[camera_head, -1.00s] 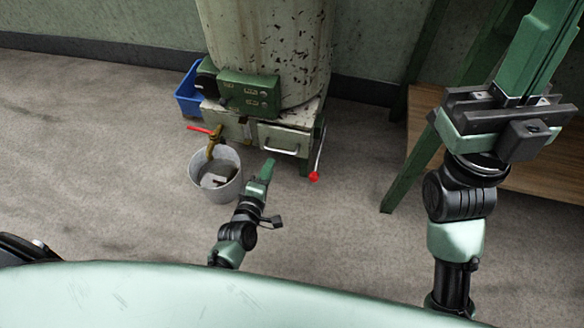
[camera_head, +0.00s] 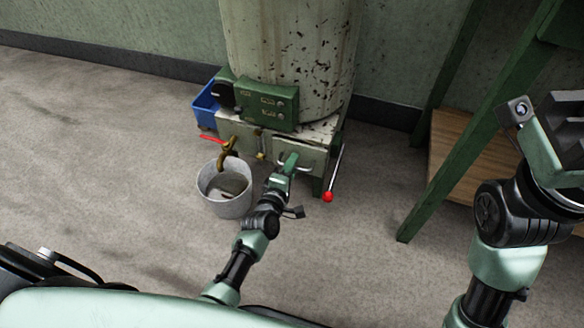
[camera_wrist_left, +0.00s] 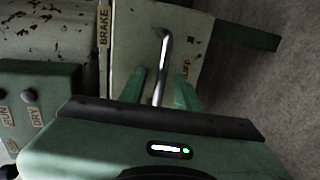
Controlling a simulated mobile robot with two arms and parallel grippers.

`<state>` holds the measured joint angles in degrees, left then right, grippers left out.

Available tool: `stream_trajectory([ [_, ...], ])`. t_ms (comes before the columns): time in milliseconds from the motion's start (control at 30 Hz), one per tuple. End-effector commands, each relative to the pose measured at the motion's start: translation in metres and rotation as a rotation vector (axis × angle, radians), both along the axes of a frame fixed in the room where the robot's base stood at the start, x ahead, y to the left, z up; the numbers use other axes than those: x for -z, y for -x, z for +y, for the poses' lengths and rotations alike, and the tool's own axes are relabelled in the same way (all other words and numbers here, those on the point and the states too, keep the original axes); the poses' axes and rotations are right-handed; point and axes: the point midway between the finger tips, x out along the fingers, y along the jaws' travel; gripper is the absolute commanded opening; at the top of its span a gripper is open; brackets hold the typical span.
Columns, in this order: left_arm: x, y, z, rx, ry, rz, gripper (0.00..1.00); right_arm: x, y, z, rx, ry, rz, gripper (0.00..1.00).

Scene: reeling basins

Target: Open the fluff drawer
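The fluff drawer (camera_head: 315,153) is a pale front at the base of the drum machine, and it looks shut. In the left wrist view its front (camera_wrist_left: 195,30) bears a partly hidden label and a bent metal handle (camera_wrist_left: 163,60). My left gripper (camera_head: 289,160) is at the drawer front. In the left wrist view its two green fingers (camera_wrist_left: 160,88) are apart, with the handle between them; I cannot see contact. My right gripper (camera_head: 565,125) is at the right edge, partly cut off and away from the drawer.
A grey bucket (camera_head: 226,190) stands on the floor under a brass tap (camera_head: 229,148), left of my left arm. A red-knobbed lever (camera_head: 328,196) is right of the drawer. A blue bin (camera_head: 205,105) is behind. A green-legged table (camera_head: 455,150) stands at right.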

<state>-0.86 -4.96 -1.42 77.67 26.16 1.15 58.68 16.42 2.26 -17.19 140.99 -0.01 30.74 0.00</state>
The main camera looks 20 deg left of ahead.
Motion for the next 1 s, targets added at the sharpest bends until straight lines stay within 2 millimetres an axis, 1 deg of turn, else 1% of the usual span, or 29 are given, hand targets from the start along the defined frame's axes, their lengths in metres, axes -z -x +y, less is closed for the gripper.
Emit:
stream_trajectory([
  [67,-0.0003,0.0001,0.0000,0.000,0.000,0.000,0.33,-0.0003,-0.0001,0.0000,0.000,0.000,0.000,0.00],
  [100,-0.0002,0.0002,-0.0001,0.000,0.000,0.000,0.30,-0.0003,-0.0001,0.0000,0.000,0.000,0.000,0.00],
  [167,-0.0003,0.0003,-0.0001,0.000,0.000,0.000,0.13,-0.0002,-0.0001,0.0000,0.000,0.000,0.000,0.00],
  [200,-0.0003,0.0003,-0.0001,0.000,0.000,0.000,0.02,-0.0002,-0.0001,0.0000,0.000,0.000,0.000,0.00],
  [233,-0.0003,0.0003,-0.0001,0.000,0.000,0.000,0.00,-0.0002,-0.0001,0.0000,0.000,0.000,0.000,0.00],
  [1000,0.0000,0.0005,-0.0002,0.000,-0.001,0.000,0.00,-0.0001,-0.0001,0.0002,-0.001,0.000,0.000,0.00],
])
